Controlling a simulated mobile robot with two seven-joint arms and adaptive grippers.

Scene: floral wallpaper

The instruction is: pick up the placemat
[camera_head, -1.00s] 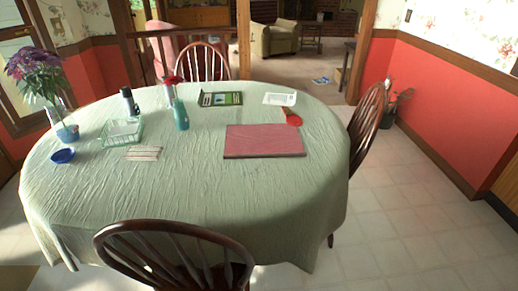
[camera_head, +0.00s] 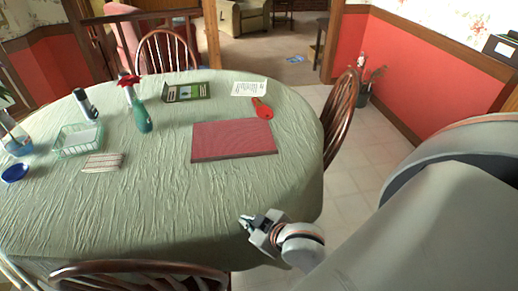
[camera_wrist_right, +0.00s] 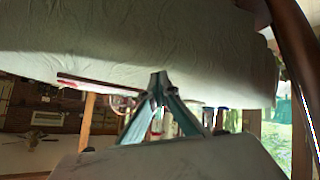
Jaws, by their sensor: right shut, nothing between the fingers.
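The placemat looks to be the red rectangular mat (camera_head: 234,140) lying flat on the right half of the green-covered table (camera_head: 165,205) in the head view. My right gripper (camera_head: 248,222) is over the near right edge of the table, nearer to me than the mat and apart from it. In the right wrist view its fingers (camera_wrist_right: 158,76) meet at the tips, shut and empty. That view is upside down, and a thin dark edge shows beyond the fingers, perhaps the mat. My left gripper is not in view.
A red paddle-like item (camera_head: 262,108), a white paper (camera_head: 249,89) and a dark booklet (camera_head: 186,92) lie behind the mat. Chairs stand at the right (camera_head: 340,115) and front (camera_head: 140,268).

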